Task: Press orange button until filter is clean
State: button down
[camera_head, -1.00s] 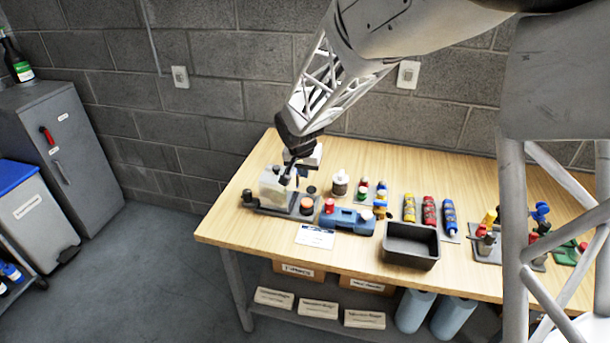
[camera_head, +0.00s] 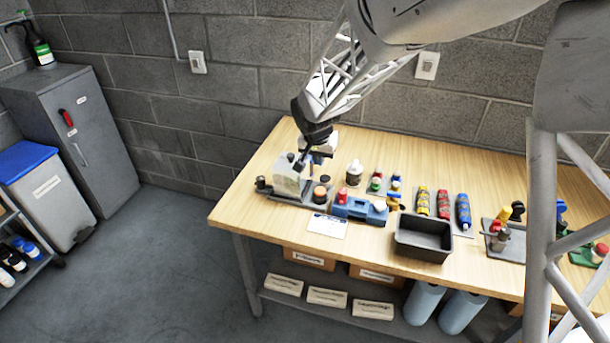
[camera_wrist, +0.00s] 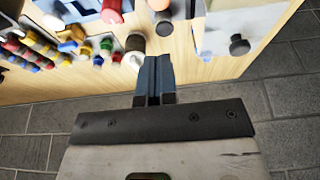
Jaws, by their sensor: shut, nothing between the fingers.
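The filter unit stands at the left end of the wooden bench, with a pale, cloudy box (camera_head: 287,178) on a dark grey base (camera_head: 290,198). The round orange button (camera_head: 320,193) sits on that base, right of the box. My gripper (camera_head: 303,162) is above and behind the unit, near the box's top, and apart from the button. In the wrist view, my gripper's fingers (camera_wrist: 154,82) are together and empty. The orange button (camera_wrist: 158,4) is at the top edge there, partly cut off, with a dark round piece (camera_wrist: 163,26) beside it.
A blue block with red and pale knobs (camera_head: 358,207) stands close right of the unit. A dark open tray (camera_head: 424,240) and coloured tubes (camera_head: 443,205) lie farther right. A white card (camera_head: 327,226) lies in front.

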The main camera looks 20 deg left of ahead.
jog(key=shift+r, duration=0.75)
jog(key=shift+w+f, duration=0.1)
send_near(320, 190)
jog(key=x, duration=0.2)
jog(key=w+x, duration=0.1)
jog(key=x, duration=0.2)
jog(key=shift+f, duration=0.85)
jog(key=shift+f, duration=0.1)
jog(key=shift+f, duration=0.8)
